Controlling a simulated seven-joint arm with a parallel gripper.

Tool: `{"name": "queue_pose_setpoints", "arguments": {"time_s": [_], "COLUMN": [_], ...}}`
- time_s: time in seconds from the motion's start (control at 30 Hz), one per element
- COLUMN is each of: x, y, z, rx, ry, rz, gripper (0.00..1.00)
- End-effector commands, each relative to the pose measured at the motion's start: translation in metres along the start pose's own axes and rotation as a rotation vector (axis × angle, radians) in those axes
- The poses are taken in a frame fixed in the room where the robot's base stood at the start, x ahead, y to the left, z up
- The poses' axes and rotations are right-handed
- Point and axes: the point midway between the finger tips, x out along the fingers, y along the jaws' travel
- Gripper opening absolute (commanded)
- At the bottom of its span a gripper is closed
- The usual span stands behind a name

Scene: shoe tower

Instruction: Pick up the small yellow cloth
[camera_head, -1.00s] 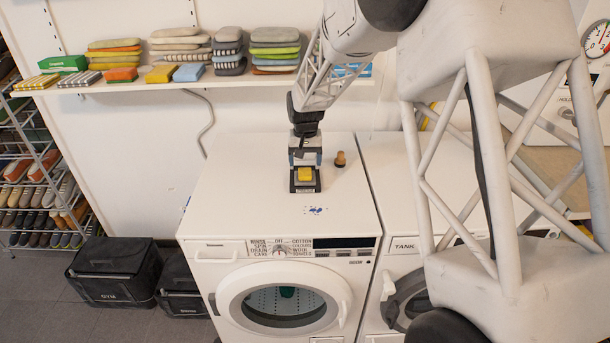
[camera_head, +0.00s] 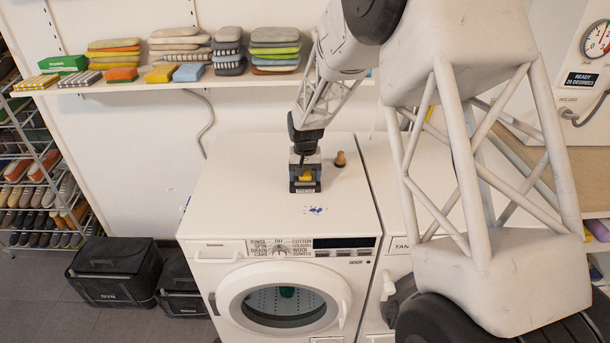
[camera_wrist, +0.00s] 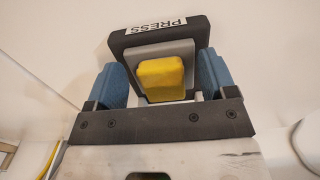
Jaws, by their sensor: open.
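The small yellow cloth (camera_head: 305,178) lies on a dark press (camera_head: 305,188) on top of the washing machine. In the wrist view the yellow cloth (camera_wrist: 161,76) looks like a folded, rounded block on a grey plate. The black press (camera_wrist: 122,42) with its "PRESS" label frames that plate. My gripper (camera_wrist: 165,82) is open, with one blue finger to each side of the cloth and visible gaps between. In the head view my gripper (camera_head: 305,168) is just above and behind the cloth and hides part of it. The finger height against the cloth is hard to tell.
A small brown-and-black knob-like object (camera_head: 340,159) stands right of the press. A wall shelf (camera_head: 225,80) behind holds stacked cloths and sponge-like blocks. The front of the washing machine top (camera_head: 240,215) is mostly clear. Black bags (camera_head: 115,272) sit on the floor at left.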

Motion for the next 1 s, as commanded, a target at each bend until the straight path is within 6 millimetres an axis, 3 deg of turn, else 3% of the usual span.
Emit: {"name": "queue_pose_setpoints", "arguments": {"time_s": [0.47,0.9,1.0], "x": [-0.0005,-0.0005,-0.0006], "y": [0.0,0.0,0.0], "z": [0.0,0.0,0.0], "rx": [0.0,0.0,0.0], "ry": [0.0,0.0,0.0], "rz": [0.0,0.0,0.0], "gripper": [0.76,0.09,0.0]}}
